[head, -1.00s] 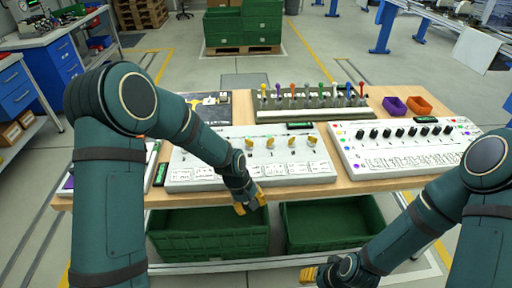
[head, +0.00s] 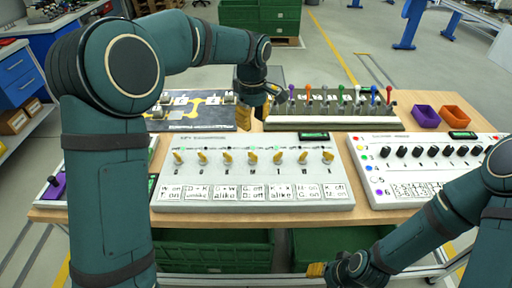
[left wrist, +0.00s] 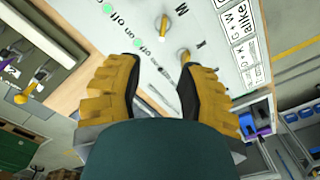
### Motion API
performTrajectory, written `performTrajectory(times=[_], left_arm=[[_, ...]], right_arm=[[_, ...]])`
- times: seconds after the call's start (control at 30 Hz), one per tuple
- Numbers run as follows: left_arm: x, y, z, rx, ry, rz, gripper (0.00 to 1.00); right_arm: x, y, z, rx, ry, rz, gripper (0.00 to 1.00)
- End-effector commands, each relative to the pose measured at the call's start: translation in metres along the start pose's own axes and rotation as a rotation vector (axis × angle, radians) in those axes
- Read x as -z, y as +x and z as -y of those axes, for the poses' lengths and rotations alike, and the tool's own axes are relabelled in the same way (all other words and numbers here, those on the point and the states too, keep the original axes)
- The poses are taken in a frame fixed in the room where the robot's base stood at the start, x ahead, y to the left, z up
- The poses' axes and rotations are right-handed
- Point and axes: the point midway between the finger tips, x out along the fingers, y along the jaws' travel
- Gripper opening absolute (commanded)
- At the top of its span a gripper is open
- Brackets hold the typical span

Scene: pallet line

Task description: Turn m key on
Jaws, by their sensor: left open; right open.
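The white key switchboard panel (head: 330,200) lies on the table with a row of several yellow keys and letter labels. In the left wrist view, a yellow key beside the letter M (left wrist: 163,28) and another yellow key (left wrist: 185,55) stand on the panel. Green lamps marked "on" show on the panel there. My left gripper (head: 265,100) is open and empty above the panel's far side. Its padded fingers (left wrist: 158,85) also show in the left wrist view, apart, with the keys beyond the tips. My right gripper (head: 318,270) is open and low, in front of the table.
Behind the panel stands a rack (head: 330,108) with several coloured levers. A white panel with black knobs (head: 430,165) lies at right. Purple (head: 425,117) and orange (head: 455,116) bins stand behind it. Green crates (head: 330,247) sit below the table.

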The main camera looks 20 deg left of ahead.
Motion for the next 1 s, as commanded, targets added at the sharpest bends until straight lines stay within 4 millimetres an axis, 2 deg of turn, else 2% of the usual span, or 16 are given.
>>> performTrajectory(times=[0.17, 0.6, 0.8, 1.0], left_arm=[[0.0, 0.026, 0.001, 0.004, 0.0, 0.002, 0.38], [-0.001, 0.109, 0.001, 0.003, 0.002, 0.003, 0.38], [0.0, 0.13, 0.001, 0.002, 0.0, 0.002, 0.38], [0.0, 0.135, 0.0, 0.0, 0.001, 0.001, 0.38]], right_arm=[[0.0, 0.007, -0.003, 0.0, 0.0, -0.002, 0.47], [0.003, 0.026, -0.01, -0.001, -0.001, -0.012, 0.47], [0.003, 0.03, -0.011, -0.001, -0.002, -0.015, 0.47], [0.004, 0.03, -0.011, -0.001, -0.002, -0.016, 0.47]])
